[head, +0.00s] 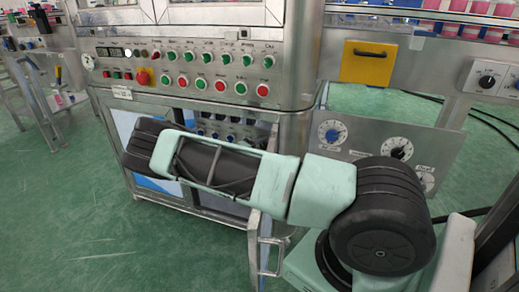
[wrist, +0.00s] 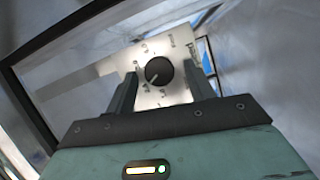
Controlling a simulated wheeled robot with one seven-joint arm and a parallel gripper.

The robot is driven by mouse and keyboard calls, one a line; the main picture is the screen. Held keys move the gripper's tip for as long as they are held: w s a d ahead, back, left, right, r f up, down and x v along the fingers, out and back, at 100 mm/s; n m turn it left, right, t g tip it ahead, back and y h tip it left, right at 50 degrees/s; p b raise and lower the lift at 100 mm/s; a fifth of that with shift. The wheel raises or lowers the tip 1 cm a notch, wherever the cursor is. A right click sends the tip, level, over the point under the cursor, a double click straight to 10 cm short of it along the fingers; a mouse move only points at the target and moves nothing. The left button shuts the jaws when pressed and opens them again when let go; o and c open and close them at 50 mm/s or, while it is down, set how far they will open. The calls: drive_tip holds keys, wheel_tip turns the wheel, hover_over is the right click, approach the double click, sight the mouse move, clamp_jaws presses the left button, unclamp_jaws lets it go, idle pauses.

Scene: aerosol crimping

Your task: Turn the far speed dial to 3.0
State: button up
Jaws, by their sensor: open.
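In the wrist view a round black knob (wrist: 160,68) sits on a pale dial plate (wrist: 177,98) with small dark marks around it. A light pointer line on the knob points to the lower left. The numbers are too small to read, and I cannot tell whether this is the far speed dial. My gripper (wrist: 161,83) is open, with one finger on each side of the knob in the picture. I see no clear contact between the fingers and the knob. In the head view my gripper is hidden; my arm stretches left in front of the machine.
In the head view a blue-knobbed dial (head: 332,133) and a black-knobbed dial (head: 397,148) are on a grey panel behind my arm. A button panel (head: 190,70) with a red emergency stop (head: 142,77) is above. A yellow plate (head: 367,63) is at upper right. Green floor (head: 60,200) is clear at left.

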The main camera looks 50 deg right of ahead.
drive_tip(key=c, duration=1)
drive_tip(key=shift+r, duration=0.1)
drive_tip(key=m+p, duration=0.1)
drive_tip(key=m+y+p, duration=0.1)
drive_tip(key=shift+r+m+t, duration=0.3)
drive_tip(key=m+y+p, duration=0.1)
drive_tip(key=m+p, duration=0.1)
drive_tip(key=shift+s+r+m+t, duration=0.1)
drive_tip(key=shift+m+t, duration=0.2)
drive_tip(key=shift+t, duration=0.1)
drive_tip(key=m+t+y+p, duration=0.1)
drive_tip(key=m+y, duration=0.1)
drive_tip(key=m, duration=0.1)
drive_tip(key=shift+s+d+m+t+p, duration=0.1)
drive_tip(key=shift+s+m+t+p, duration=0.05)
drive_tip(key=shift+m+t+p, duration=0.2)
